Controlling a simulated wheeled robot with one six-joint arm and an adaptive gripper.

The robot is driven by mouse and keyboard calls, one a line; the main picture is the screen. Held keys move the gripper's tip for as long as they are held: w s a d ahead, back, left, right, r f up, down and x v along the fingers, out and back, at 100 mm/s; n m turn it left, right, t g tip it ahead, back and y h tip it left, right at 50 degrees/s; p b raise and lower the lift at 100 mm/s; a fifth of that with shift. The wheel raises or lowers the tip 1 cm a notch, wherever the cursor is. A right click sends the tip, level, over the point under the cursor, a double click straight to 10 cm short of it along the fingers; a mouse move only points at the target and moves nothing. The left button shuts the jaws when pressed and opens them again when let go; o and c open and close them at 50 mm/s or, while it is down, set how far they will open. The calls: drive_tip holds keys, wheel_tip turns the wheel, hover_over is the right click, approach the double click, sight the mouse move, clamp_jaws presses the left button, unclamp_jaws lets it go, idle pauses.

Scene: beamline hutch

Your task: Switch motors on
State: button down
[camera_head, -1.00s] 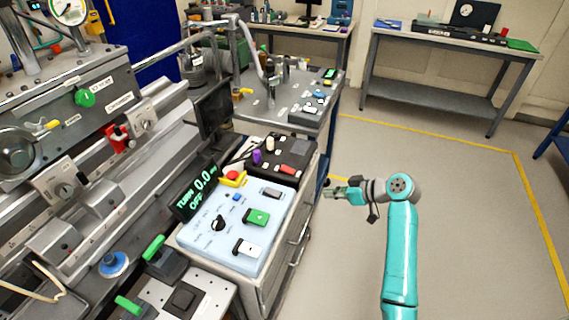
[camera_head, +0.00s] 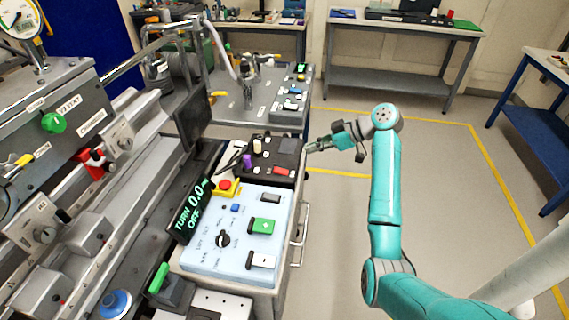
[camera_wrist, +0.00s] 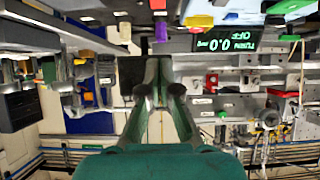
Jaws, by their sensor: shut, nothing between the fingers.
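A light-blue control box (camera_head: 205,252) stands left of my arm in the head view. It carries a black rotary knob (camera_head: 222,240), a green switch (camera_head: 263,226), a white switch (camera_head: 262,261), a small blue button (camera_head: 235,208) and a red mushroom button (camera_head: 224,186) on a yellow base. The display (camera_head: 194,205) beside it reads TURN, 0.0 and OFF in green. My gripper (camera_head: 312,147) is shut and empty, beside the right edge of the black control box and beyond the light-blue one. Its fingers also show in the wrist view (camera_wrist: 160,70). I cannot read which control is for the motors.
The black control box (camera_head: 265,172) behind has purple, cream and red controls. A cabinet handle (camera_head: 301,235) sticks out at the right. Lathe-like machinery (camera_head: 90,190) fills the left. A bench with switches (camera_head: 235,112) stands farther back. The floor (camera_head: 335,215) beside the cabinet is clear.

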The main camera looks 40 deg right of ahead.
hover_over(283, 171)
drive_tip(key=f, duration=0.5)
drive_tip(key=shift+s+d+f, duration=0.1)
drive_tip(key=shift+s+f, duration=0.25)
wheel_tip(283, 171, down, 2)
drive_tip(key=shift+w+f, duration=0.1)
drive_tip(key=shift+f, duration=0.05)
drive_tip(key=shift+w+f, duration=0.15)
drive_tip(key=shift+f, duration=0.55)
